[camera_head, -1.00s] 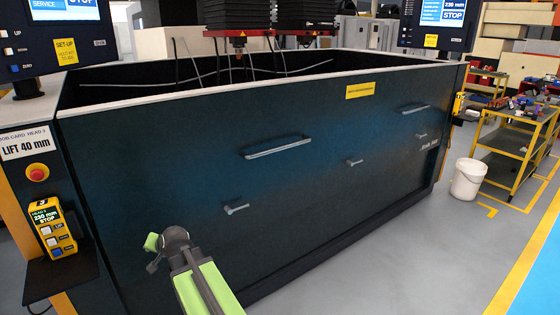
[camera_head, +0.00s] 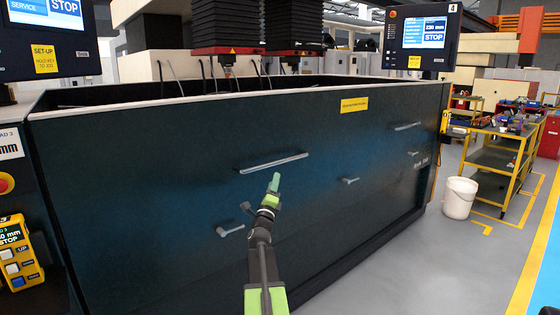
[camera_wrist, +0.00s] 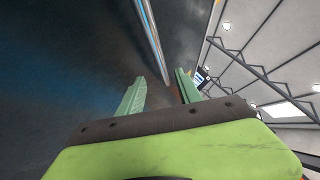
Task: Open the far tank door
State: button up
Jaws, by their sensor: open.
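The large dark blue tank (camera_head: 190,190) has two long bar handles on its front. The left, nearer bar handle (camera_head: 273,163) is at the middle of the head view; the right, farther bar handle (camera_head: 407,126) is near the tank's right end. Small latch-like handles (camera_head: 230,231) (camera_head: 350,181) sit lower on the front. My gripper (camera_head: 274,182) is just below the left bar handle. In the wrist view my gripper (camera_wrist: 162,84) is open and empty, and a shiny bar (camera_wrist: 151,40) runs down toward the gap between its fingertips. Contact cannot be told. No panel looks swung open.
A white bucket (camera_head: 459,198) and a yellow-framed cart (camera_head: 497,160) stand on the floor to the right. Control screens (camera_head: 424,37) rise above the tank. A yellow pendant (camera_head: 18,254) is at the left. Floor beyond the tank's right end is partly clear.

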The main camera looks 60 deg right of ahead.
aim_at(279, 162)
jog(key=p+x, duration=0.4)
jog(key=x, duration=0.8)
jog(key=shift+d, duration=0.15)
jog(key=shift+c, duration=0.2)
grip_shut()
dwell(0.5)
